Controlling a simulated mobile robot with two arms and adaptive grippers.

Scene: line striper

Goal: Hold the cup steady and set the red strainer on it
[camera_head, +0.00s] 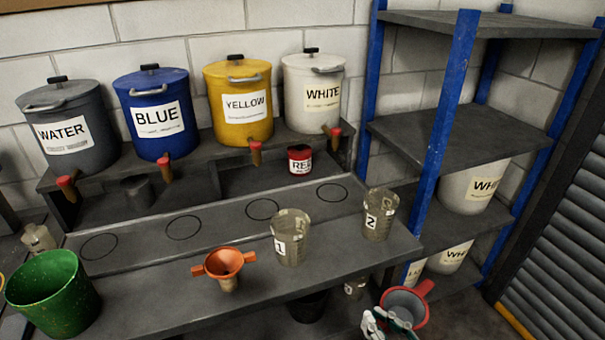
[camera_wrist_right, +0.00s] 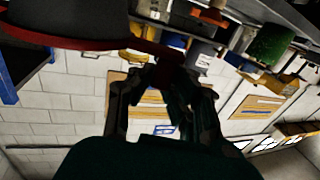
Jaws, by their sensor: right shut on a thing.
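The red strainer (camera_head: 423,290) is at the lower right of the head view, a grey bowl with a red rim and a red handle tab. My right gripper (camera_head: 388,324) is shut on its near side. In the right wrist view, the strainer's red rim (camera_wrist_right: 95,43) fills the upper left and a part of it runs between the fingers (camera_wrist_right: 168,82). A clear cup labelled 1 (camera_head: 291,246) stands upright on the bench, left of the strainer. A clear cup labelled 2 (camera_head: 377,225) stands behind the strainer. Neither touches the gripper. My left gripper is not in view.
An orange funnel (camera_head: 224,262) and a green bucket (camera_head: 50,290) stand on the bench (camera_head: 150,285). A small red can (camera_head: 299,160) and several labelled drums (camera_head: 239,105) stand behind. A blue-post shelf (camera_head: 448,95) is at the right. Circles mark bare bench spots.

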